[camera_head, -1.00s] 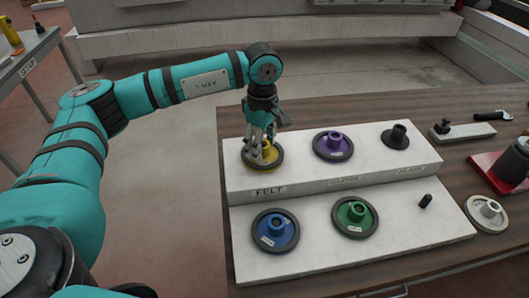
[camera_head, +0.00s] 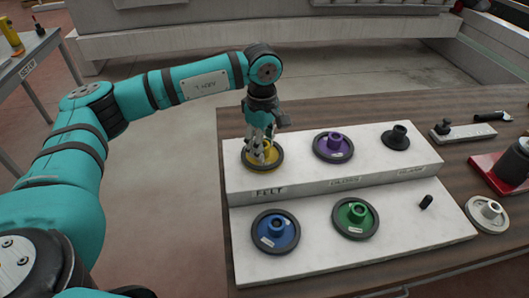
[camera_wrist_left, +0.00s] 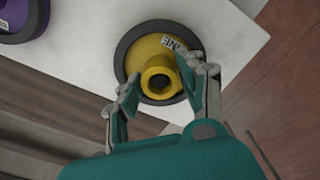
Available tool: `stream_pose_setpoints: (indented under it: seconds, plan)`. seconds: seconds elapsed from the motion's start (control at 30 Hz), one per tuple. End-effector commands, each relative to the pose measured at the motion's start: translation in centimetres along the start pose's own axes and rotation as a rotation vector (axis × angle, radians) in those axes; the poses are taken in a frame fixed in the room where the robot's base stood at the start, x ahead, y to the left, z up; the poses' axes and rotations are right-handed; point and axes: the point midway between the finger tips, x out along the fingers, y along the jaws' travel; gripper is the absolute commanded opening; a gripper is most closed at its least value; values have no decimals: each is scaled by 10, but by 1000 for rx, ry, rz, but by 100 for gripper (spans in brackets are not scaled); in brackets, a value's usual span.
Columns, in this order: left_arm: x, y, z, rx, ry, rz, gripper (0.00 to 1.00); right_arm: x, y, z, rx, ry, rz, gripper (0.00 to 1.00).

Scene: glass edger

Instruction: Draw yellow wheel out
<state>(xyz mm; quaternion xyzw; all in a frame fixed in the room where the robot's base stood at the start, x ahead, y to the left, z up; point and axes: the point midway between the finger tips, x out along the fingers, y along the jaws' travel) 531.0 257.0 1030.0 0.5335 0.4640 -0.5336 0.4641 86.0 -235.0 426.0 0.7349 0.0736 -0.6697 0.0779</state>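The yellow wheel (camera_head: 273,160), with a dark rim and a raised yellow hub, lies flat on the upper white step at its left end, above the label FELT. My left gripper (camera_head: 262,155) points down over it, with its fingers around the hub. In the left wrist view the yellow wheel (camera_wrist_left: 153,50) shows its hub and open bore between the two fingertips of my left gripper (camera_wrist_left: 167,82). The fingers are apart, one on each side of the hub; whether they touch it is unclear. My right gripper is not in view.
A purple wheel (camera_head: 346,152) and a dark post on a base (camera_head: 396,137) stand on the same step. Blue (camera_head: 291,242) and green (camera_head: 368,226) wheels lie on the lower step. A white wheel (camera_head: 487,222) and red-based device (camera_head: 486,168) are at right.

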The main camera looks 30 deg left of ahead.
Motion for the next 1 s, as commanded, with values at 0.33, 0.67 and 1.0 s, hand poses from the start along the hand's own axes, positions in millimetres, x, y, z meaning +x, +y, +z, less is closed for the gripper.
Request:
stream_pose_setpoints:
  seconds: [0.33,0.67,1.0]
  plan:
    - [-1,0,0,0,0,2,0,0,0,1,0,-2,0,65]
    - [-5,0,0,0,0,2,0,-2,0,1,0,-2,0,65]
    - [-12,0,0,0,0,2,0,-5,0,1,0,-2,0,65]
